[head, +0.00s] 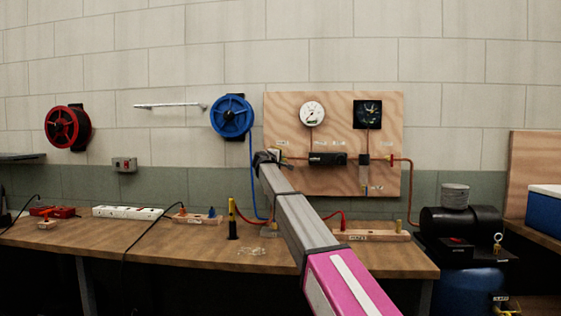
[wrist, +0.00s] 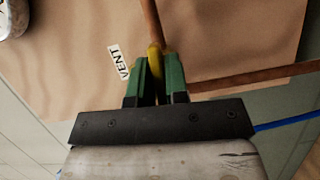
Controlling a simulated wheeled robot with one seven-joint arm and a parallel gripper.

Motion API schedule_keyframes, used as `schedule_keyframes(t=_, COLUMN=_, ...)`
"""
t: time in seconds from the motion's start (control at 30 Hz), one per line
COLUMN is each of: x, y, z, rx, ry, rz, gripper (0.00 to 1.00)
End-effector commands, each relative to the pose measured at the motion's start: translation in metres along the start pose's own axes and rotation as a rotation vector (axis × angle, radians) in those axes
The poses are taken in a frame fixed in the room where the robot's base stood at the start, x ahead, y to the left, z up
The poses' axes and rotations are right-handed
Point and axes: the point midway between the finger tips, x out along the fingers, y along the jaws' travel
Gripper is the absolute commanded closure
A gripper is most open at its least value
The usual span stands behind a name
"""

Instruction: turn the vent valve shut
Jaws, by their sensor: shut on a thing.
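The vent valve's yellow handle (wrist: 155,58) shows in the wrist view, between and just beyond the green fingertips of my gripper (wrist: 157,74). My gripper is shut on it. A white VENT label (wrist: 119,62) is left of the fingers on the plywood board (wrist: 75,55). A copper pipe (wrist: 150,22) runs up from the handle, and another goes off to the right. In the head view my gripper (head: 267,157) is at the board's left edge, and my wrist hides most of the valve. The handle's exact angle is hard to tell.
The plywood board (head: 290,110) carries a white gauge (head: 312,114), a dark gauge (head: 368,114) and a black regulator-like body (head: 327,158). A blue hose reel (head: 231,115) hangs left. Below, the workbench (head: 120,240) holds power strips and small items. A compressor (head: 462,222) stands right.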

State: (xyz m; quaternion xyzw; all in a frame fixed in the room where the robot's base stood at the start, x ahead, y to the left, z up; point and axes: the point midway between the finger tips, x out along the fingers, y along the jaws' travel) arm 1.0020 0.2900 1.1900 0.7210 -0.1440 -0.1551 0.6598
Motion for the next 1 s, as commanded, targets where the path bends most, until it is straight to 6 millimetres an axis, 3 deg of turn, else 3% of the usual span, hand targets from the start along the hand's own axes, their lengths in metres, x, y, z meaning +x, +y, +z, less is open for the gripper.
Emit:
schedule_keyframes(t=0.37, x=-0.0001, y=0.0002, z=0.0001, rx=0.201, ry=0.000, rz=-0.083, gripper=1.00)
schedule_keyframes(t=1.0, x=-0.0008, y=-0.0004, z=0.0002, rx=0.761, ry=-0.001, rz=-0.316, gripper=1.00)
